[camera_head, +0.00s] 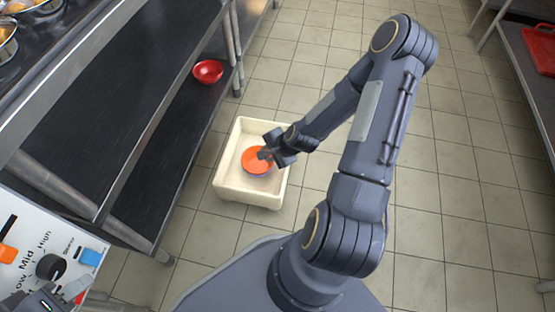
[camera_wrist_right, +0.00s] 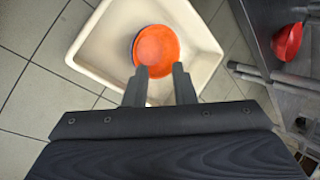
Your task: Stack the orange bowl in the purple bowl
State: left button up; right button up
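The orange bowl (camera_head: 256,158) is inside the cream tote on the floor. A thin purple rim, the purple bowl (camera_head: 258,175), shows below its near edge, so the orange bowl appears to sit in it; most of the purple bowl is hidden. The orange bowl also shows in the right wrist view (camera_wrist_right: 157,48). My right gripper (camera_head: 268,153) is over the bowl's right side. In the right wrist view its fingers (camera_wrist_right: 160,70) are apart, tips overlapping the bowl's near edge, with nothing seen clamped between them. My left gripper (camera_head: 45,302) shows partly at the lower left; its fingers are unclear.
The cream tote (camera_head: 223,185) has raised walls around the bowls. A red bowl (camera_head: 208,71) sits on the lower shelf of the dark metal rack (camera_head: 110,75) to the left. A control panel with a knob (camera_head: 50,267) is at lower left. Tiled floor is clear beyond the tote.

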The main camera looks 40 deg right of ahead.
jog(key=s+a+r+n, duration=0.2)
jog(key=s+r+n, duration=0.15)
jog(key=r, duration=0.45)
jog(key=s+a+r+n, duration=0.25)
jog(key=r+n, duration=0.25)
jog(key=r, duration=0.3)
jog(key=s+a+r+n, duration=0.2)
jog(key=s+r+n, duration=0.15)
jog(key=r, duration=0.55)
jog(key=s+a+r+n+y, duration=0.1)
jog(key=s+a+r+n, duration=0.2)
jog(key=s, duration=0.6)
jog(key=shift+r+n+g+y, duration=0.3)
jog(key=shift+r+n+y, duration=0.1)
jog(key=shift+n, duration=0.4)
notch_tip(320, 180, up, 37)
jog(key=p, duration=3.7)
jog(key=shift+r, duration=0.15)
